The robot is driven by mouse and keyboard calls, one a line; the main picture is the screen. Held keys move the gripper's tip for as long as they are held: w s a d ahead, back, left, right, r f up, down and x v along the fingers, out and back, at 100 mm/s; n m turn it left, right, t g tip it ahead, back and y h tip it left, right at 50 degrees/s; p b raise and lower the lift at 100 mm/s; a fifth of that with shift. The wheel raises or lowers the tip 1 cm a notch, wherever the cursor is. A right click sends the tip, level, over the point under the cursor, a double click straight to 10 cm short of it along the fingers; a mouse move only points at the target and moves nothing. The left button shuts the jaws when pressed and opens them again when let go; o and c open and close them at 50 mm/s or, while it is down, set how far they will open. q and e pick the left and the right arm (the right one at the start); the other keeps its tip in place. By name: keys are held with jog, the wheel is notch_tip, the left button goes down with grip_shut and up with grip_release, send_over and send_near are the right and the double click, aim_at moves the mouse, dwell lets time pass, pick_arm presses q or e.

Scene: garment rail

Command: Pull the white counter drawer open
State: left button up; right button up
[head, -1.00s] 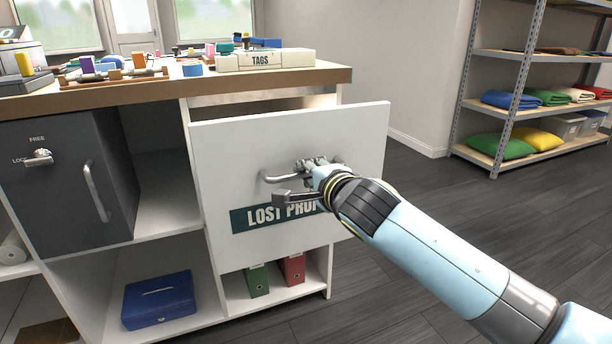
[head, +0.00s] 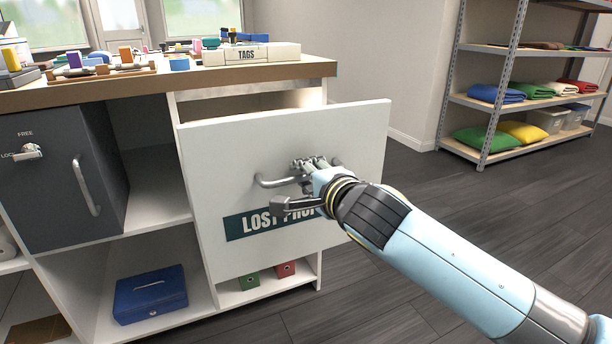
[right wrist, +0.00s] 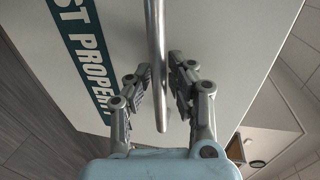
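The white drawer front (head: 225,165), with a teal "LOST PROPERTY" label (head: 240,227), stands out from the counter (head: 90,95), with a dark gap behind its top edge. Its metal bar handle (head: 265,182) crosses the front. My right gripper (head: 312,170) is at the handle and hides part of it and of the label. My left gripper is in neither view.
A grey cabinet door (head: 60,170) with its own handle is left of the drawer. A metal rack (head: 500,98) stands back right. The floor right of the counter is clear.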

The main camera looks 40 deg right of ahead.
jog(key=shift+o, duration=1.2)
jog(key=shift+s, duration=0.15)
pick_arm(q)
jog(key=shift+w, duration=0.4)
pick_arm(e)
jog(key=v, duration=1.1)
jog(key=shift+s, duration=0.35)
jog(key=shift+a, duration=0.1)
